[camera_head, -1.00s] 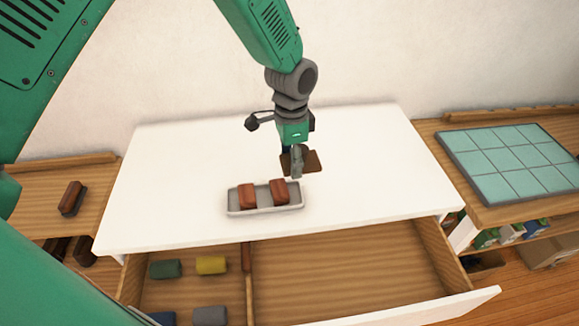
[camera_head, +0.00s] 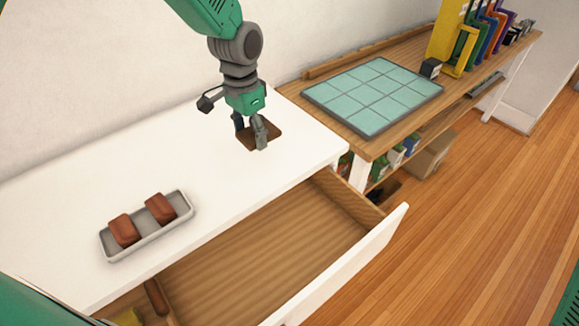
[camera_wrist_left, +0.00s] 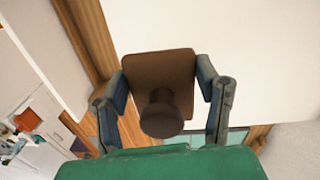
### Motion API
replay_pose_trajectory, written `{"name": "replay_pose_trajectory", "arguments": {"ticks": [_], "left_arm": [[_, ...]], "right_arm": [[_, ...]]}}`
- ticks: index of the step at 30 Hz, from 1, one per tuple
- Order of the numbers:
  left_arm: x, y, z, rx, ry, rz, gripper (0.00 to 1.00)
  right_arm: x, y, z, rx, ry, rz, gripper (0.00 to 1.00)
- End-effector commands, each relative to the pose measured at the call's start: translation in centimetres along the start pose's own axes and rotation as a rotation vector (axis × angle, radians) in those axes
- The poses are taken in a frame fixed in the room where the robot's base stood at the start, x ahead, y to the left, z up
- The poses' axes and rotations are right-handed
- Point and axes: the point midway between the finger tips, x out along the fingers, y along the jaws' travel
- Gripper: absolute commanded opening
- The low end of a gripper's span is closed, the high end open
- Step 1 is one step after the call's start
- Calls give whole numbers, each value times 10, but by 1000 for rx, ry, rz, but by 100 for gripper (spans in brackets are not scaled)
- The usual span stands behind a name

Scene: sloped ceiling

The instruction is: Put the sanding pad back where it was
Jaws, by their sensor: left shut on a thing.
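My left gripper (camera_head: 252,138) is shut on a flat brown square pad (camera_head: 264,134), which looks like the sanding pad. It is over the right part of the white tabletop, near its back right side. Whether the pad touches the top I cannot tell. In the left wrist view, the gripper (camera_wrist_left: 163,105) has a finger at each side of the pad (camera_wrist_left: 158,68), and a dark round knob shows on the pad. A shallow grey tray (camera_head: 150,236) with two reddish-brown blocks stands left of the gripper. My right gripper is out of view.
The white table (camera_head: 60,210) has an open drawer (camera_head: 270,250) at its front, largely bare in the part shown. To the right, a wooden bench (camera_head: 300,78) carries a teal tiled panel (camera_head: 375,92), a small dark box (camera_head: 431,68) and coloured upright items (camera_head: 470,40).

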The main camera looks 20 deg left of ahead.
Motion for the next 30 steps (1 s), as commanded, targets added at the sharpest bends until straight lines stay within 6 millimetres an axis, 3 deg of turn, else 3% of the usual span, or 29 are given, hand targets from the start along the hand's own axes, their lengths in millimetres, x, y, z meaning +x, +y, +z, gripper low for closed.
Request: {"name": "replay_pose_trajectory", "arguments": {"ticks": [9,16,21,30], "left_arm": [[52,-3,0,-8,-4,1,25],[70,-2,-1,-7,-2,-1,25],[95,-4,0,-7,-3,0,25],[100,-5,0,-7,0,0,25]], "right_arm": [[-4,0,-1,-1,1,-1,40],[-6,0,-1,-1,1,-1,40],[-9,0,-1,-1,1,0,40],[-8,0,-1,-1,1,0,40]]}}
